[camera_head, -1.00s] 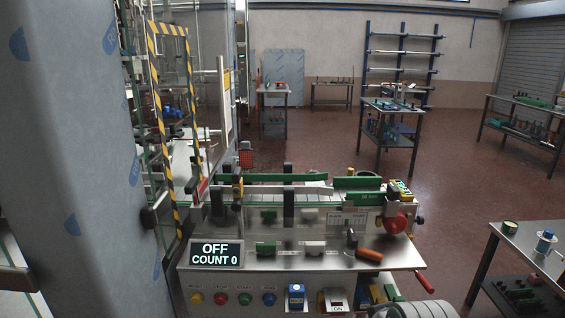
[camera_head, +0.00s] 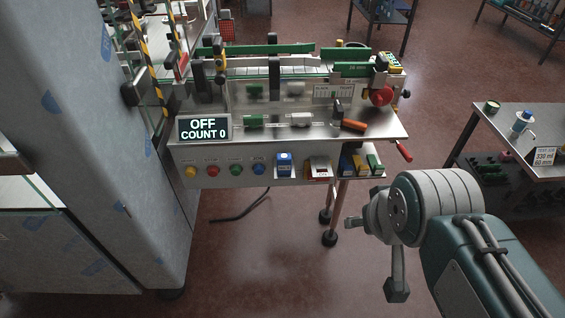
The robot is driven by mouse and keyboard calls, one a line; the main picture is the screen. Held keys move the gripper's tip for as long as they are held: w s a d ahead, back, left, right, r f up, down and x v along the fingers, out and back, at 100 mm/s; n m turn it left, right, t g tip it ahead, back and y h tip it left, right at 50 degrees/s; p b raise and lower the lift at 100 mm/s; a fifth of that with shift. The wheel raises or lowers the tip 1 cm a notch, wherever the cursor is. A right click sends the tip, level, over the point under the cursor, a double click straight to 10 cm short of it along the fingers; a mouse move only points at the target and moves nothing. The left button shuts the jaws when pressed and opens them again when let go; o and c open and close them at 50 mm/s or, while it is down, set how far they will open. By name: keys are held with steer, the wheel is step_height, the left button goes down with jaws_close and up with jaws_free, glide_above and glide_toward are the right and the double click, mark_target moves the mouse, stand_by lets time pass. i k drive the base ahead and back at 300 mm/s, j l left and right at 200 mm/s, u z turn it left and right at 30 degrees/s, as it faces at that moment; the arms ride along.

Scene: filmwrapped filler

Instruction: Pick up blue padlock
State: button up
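A small blue block-shaped item with a white lower part (camera_head: 284,164) sits at the front panel of the machine, right of the coloured push buttons. It may be the blue padlock, but it is too small to be sure. My arm reaches in from the lower right, in front of and well apart from the machine. Dark parts at its end show against the floor, but I cannot make out two fingertips or whether my gripper is open. Nothing held is visible.
The machine (camera_head: 300,136) has a display reading OFF, COUNT 0 (camera_head: 203,128). Yellow, blue and green boxes (camera_head: 360,164) sit at its front right. An orange handle (camera_head: 354,125) lies on top. A grey cabinet (camera_head: 100,150) stands left, a side table (camera_head: 545,160) right. Floor in front is open.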

mark_target(284, 160)
steer(key=u, duration=1)
steer(key=k, duration=0.15)
steer(key=j+z, duration=0.5)
steer(key=j, duration=0.75)
steer(key=i+l+z, duration=0.2)
steer(key=i+l, duration=0.15)
steer(key=i+l+z, duration=0.25)
steer(key=i, duration=0.3)
